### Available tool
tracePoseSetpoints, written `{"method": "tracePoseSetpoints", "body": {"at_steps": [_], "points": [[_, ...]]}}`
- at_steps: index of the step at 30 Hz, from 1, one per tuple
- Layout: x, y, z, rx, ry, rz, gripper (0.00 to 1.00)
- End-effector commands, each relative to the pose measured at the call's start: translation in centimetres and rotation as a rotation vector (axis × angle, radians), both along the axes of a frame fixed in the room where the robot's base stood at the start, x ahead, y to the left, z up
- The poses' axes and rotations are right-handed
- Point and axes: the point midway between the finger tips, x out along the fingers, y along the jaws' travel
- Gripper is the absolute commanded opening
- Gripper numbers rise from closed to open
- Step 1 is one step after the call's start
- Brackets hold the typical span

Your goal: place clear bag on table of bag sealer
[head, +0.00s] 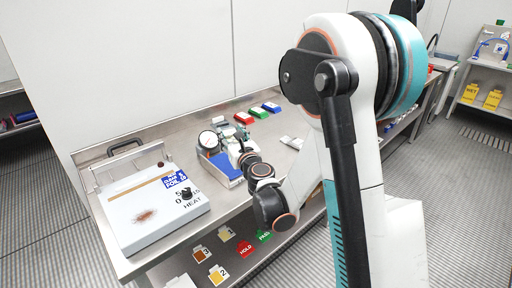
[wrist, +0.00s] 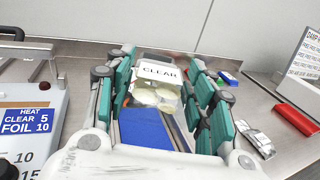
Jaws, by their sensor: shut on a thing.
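The bag sealer (head: 150,208) is a white box with a heat dial, at the left end of the steel table. Its edge and blue HEAT label show at the left of the wrist view (wrist: 27,122). The clear bag (wrist: 155,95), with a white CLEAR label and pale contents, is between the teal fingers of my gripper (wrist: 160,70). My gripper is shut on it. In the head view my gripper (head: 236,148) is over the blue-and-white bin (head: 226,172), right of the sealer. The bag is hard to make out there.
A round dial scale (head: 208,141) stands behind the bin. Red, green and blue boxes (head: 257,112) lie toward the back wall. A silver pouch (wrist: 258,140) lies to the right. Bare steel (head: 180,138) shows between the sealer and the scale.

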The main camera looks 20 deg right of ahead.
Motion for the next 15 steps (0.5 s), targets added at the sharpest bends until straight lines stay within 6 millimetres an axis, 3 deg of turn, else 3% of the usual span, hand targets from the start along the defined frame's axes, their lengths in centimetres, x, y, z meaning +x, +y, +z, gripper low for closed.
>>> {"method": "tracePoseSetpoints", "body": {"at_steps": [9,15], "points": [[5.9,-10.4,-0.1,0.000,0.000,0.123,0.42],[7.0,-17.1,0.0,0.000,0.000,0.208,0.42]]}}
